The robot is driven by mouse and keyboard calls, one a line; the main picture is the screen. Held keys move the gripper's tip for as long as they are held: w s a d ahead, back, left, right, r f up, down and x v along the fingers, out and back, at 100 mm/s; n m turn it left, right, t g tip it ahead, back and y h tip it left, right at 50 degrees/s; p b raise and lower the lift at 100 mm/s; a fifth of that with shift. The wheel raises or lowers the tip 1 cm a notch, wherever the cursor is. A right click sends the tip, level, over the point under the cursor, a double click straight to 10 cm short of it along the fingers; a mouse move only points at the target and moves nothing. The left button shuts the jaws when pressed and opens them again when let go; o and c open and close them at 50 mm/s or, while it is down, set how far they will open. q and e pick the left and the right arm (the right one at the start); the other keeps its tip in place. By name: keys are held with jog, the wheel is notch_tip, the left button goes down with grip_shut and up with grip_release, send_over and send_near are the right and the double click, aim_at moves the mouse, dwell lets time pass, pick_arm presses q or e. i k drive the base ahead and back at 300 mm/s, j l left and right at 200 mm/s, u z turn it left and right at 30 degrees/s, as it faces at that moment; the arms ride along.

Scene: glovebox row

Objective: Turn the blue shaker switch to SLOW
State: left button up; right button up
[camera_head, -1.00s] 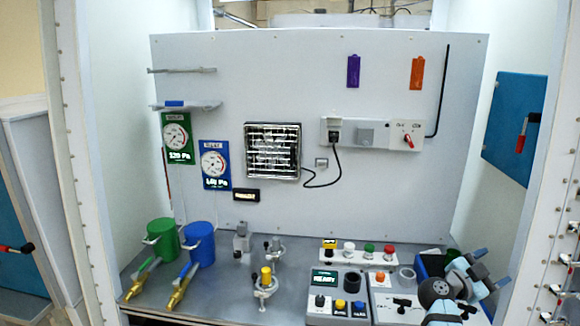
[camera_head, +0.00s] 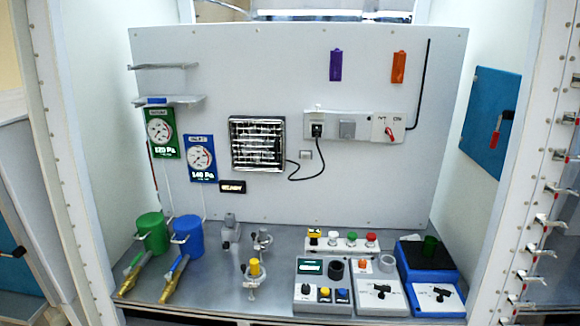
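The knob looks turned sideways, but the labels are too small to read. Neither of my grippers is in this view, and nothing covers the shaker.
A grey box with a similar black knob (camera_head: 381,290) stands just left of the shaker. Further left is a button console (camera_head: 322,308). A row of coloured buttons (camera_head: 343,247) stands behind. The right side wall holds a blue panel (camera_head: 490,112) with a red handle.

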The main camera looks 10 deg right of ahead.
aim_at(439, 290)
jog(key=z, duration=1.3)
